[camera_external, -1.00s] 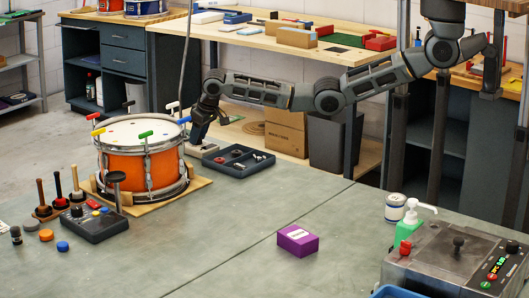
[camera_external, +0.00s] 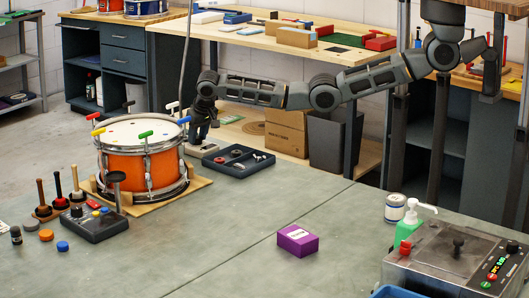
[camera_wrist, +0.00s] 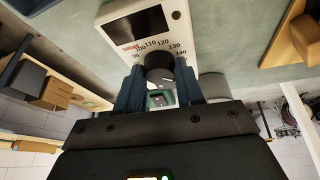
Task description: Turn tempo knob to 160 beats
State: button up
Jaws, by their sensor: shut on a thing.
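The metronome is a pale box (camera_wrist: 117,14) with a dark screen (camera_wrist: 148,23) and a printed tempo scale. In the wrist view, numbers from about 90 to 140 show around the black tempo knob (camera_wrist: 159,62). The 160 mark is not visible, and I cannot read the knob's pointer. My gripper (camera_wrist: 159,75) has its two fingers shut on the knob from both sides. In the external view, my gripper (camera_external: 199,135) points down over the small pale metronome (camera_external: 201,149), just right of the drum, and hides much of it.
An orange drum (camera_external: 142,163) with coloured tuning keys stands close left of my gripper. A dark parts tray (camera_external: 238,168) lies close right. A dark control box (camera_external: 94,225), mallets and pucks are front left.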

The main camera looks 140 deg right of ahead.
jog(key=o, duration=1)
jog(key=v, duration=0.7)
jog(key=shift+a+r, duration=0.15)
jog(key=shift+r, duration=0.2)
